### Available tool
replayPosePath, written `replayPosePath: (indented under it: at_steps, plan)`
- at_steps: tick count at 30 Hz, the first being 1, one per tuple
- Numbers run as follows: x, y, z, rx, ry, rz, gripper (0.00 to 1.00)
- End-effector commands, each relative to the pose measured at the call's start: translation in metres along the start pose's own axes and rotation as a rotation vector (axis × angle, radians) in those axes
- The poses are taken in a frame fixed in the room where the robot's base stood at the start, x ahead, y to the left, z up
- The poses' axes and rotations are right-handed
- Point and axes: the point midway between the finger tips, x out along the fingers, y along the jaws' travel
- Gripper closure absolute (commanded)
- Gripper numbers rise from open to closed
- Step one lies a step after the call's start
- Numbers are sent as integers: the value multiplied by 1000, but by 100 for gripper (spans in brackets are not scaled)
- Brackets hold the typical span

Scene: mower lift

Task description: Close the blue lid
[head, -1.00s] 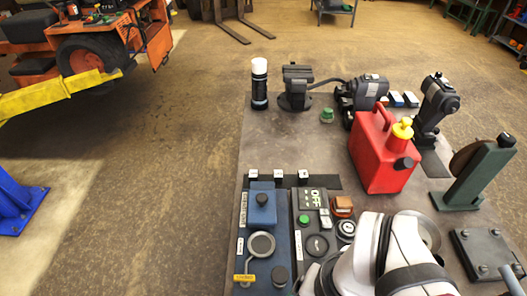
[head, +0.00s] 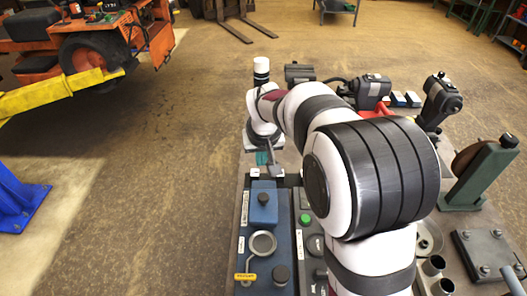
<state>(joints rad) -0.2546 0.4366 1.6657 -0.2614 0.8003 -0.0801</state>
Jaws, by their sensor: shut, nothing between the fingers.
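The blue lid (head: 263,204) is a blue block with a dark round knob, on the far part of a blue control panel (head: 241,262). I cannot tell from this angle whether it is fully down. My gripper (head: 264,165) is shut and empty, pointing down just beyond the far edge of the panel. It appears apart from the lid, but its exact height is unclear. My arm covers much of the right side of the table.
A grey ring (head: 262,244) and a dark knob (head: 281,274) are nearer on the panel. A green button (head: 305,219) is to the right. A dark joystick (head: 440,100) stands far right. Open floor lies left.

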Motion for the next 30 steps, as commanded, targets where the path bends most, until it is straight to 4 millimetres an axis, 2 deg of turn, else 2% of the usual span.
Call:
replayPosePath:
  at_steps: [11,18,30]
  plan:
    - [83,1,3,3,-7,1,100]
    - [75,0,35,4,-5,0,100]
    - [73,0,41,4,-4,0,100]
